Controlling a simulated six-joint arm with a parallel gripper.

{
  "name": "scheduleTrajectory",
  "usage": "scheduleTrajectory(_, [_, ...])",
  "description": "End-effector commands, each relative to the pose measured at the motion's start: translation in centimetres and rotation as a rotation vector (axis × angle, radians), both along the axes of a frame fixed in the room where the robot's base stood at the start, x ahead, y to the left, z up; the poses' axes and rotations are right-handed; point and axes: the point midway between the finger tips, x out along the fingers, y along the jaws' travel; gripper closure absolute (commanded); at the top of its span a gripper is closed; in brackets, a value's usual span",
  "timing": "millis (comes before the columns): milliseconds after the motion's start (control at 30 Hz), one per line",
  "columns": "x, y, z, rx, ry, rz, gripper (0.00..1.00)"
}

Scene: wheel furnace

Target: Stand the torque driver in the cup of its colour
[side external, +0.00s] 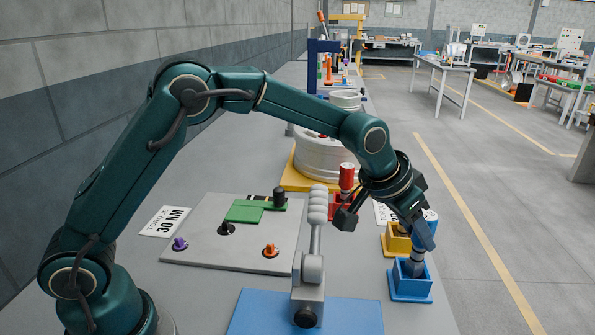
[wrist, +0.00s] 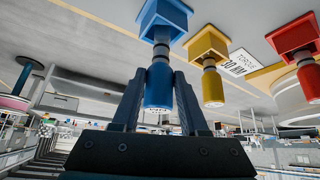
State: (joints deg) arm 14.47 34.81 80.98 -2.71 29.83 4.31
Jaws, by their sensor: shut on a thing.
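The blue torque driver (wrist: 158,88) is between the two fingers of my gripper (wrist: 160,76) in the wrist view, held by its handle. Its grey lower end reaches the blue cup (wrist: 163,14) and appears to be inside its opening. In the side view the driver (side external: 431,216) is roughly upright over the blue cup (side external: 410,284), partly hidden by my gripper (side external: 422,235). Whether it rests on the cup's floor is hidden.
The yellow cup (side external: 397,243) stands just behind, holding a yellow driver (wrist: 212,87). The red cup (side external: 341,211) holds a red driver (side external: 346,177). A grey clamp (side external: 311,265) on a blue plate (side external: 270,313) stands to the left. A grey panel (side external: 195,254) lies farther left.

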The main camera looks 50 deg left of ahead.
Motion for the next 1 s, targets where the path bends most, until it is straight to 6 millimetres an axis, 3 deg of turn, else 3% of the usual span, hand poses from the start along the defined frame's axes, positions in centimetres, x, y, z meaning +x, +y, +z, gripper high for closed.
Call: scheduleTrajectory(1000, [0.0,0.0,-1.3,0.0,-0.001,0.0,1.0])
